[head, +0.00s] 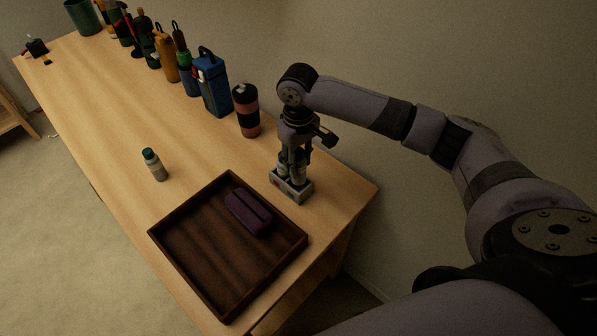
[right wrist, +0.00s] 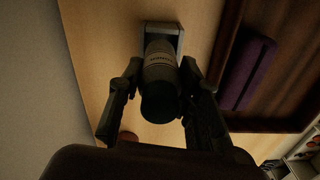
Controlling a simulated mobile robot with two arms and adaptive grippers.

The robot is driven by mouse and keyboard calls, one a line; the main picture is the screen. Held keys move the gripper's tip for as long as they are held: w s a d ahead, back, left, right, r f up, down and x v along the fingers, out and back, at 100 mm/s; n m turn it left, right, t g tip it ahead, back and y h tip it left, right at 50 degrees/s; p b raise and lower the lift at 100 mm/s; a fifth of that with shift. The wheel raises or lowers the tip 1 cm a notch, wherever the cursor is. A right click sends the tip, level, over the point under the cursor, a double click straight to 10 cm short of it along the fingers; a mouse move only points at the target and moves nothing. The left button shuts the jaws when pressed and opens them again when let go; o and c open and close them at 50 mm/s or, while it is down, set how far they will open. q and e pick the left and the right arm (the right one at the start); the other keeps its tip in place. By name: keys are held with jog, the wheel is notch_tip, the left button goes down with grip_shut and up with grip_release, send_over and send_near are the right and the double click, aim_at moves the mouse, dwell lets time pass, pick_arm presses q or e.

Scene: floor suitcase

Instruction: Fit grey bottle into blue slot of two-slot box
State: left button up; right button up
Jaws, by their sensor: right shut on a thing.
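The two-slot box (head: 296,194) is a small grey block on the table near its right edge. My right gripper (head: 294,163) is directly above it, pointing down. It is shut on a grey bottle, seen in the right wrist view (right wrist: 159,68) as a ribbed grey body with a dark cap. The bottle's lower end meets or overlaps the box, which also shows in the right wrist view (right wrist: 165,32). How deep it sits and which slot it lines up with cannot be told. My left gripper is out of view.
A dark brown tray (head: 188,272) holding a purple case (head: 249,211) lies left of the box. A black and red-brown bottle (head: 246,112) and a blue carton (head: 211,87) stand behind, with several more items along the wall.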

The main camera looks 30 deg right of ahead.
aim_at(298, 151)
jog(key=shift+f, duration=2.55)
jog(key=o, duration=1.2)
jog(key=shift+f, duration=0.15)
notch_tip(298, 151, up, 12)
jog(key=shift+r+b, duration=0.2)
jog(key=shift+b, duration=0.2)
